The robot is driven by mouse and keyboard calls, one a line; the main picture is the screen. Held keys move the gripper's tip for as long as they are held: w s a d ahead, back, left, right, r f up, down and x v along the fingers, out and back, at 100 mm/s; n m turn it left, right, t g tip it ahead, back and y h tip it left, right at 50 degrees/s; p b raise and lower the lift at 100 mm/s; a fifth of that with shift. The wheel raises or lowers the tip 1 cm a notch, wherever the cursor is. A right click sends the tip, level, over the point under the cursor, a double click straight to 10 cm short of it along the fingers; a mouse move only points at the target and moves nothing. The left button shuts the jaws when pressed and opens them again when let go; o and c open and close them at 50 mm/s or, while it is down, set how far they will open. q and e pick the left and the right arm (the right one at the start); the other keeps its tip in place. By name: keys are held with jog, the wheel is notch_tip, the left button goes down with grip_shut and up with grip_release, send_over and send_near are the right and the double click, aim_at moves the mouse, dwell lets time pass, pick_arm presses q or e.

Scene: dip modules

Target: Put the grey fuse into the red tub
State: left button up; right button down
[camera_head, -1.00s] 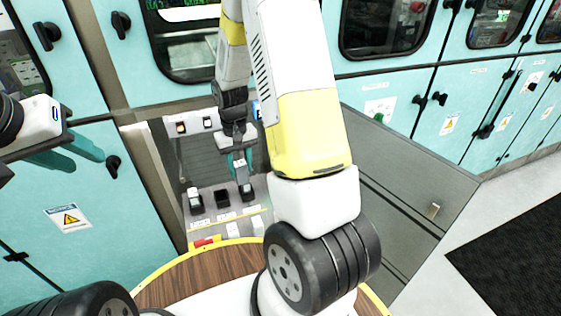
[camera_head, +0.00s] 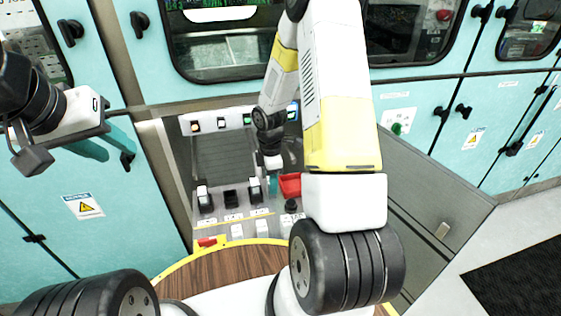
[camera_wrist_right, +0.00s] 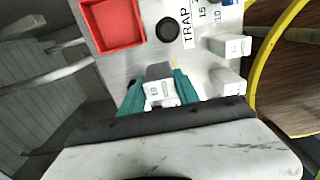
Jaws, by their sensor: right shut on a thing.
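The grey fuse (camera_wrist_right: 160,88), with a pale face marked 10, is between the teal fingers of my right gripper (camera_wrist_right: 158,92) in the right wrist view. The gripper is shut on it above the panel. The red tub (camera_wrist_right: 112,25) is an open square box, up and left of the fuse and apart from it in that view. In the head view the red tub (camera_head: 291,185) is partly hidden by my right arm. There my right gripper (camera_head: 272,183) is just left of the tub, its grip mostly hidden. My left gripper (camera_head: 106,147) is open and empty at the left.
Modules with pale tops (camera_head: 204,195) stand on the panel, and white blocks (camera_head: 237,231) line its front. A black round knob (camera_wrist_right: 167,30) is beside the tub. Teal cabinets (camera_head: 420,110) stand behind.

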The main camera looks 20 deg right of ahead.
jog(key=shift+w+d+f, duration=0.75)
jog(key=shift+w+d, duration=0.2)
jog(key=shift+d, duration=0.7)
jog(key=shift+w+d+f, duration=0.75)
jog(key=shift+w+d, duration=0.15)
jog(key=shift+d, duration=0.75)
jog(key=shift+w+d+f, duration=0.75)
jog(key=shift+w+d, duration=0.2)
jog(key=shift+d, duration=0.7)
jog(key=shift+f, duration=0.1)
jog(key=c, duration=0.9)
grip_release()
jog(key=shift+f, duration=0.1)
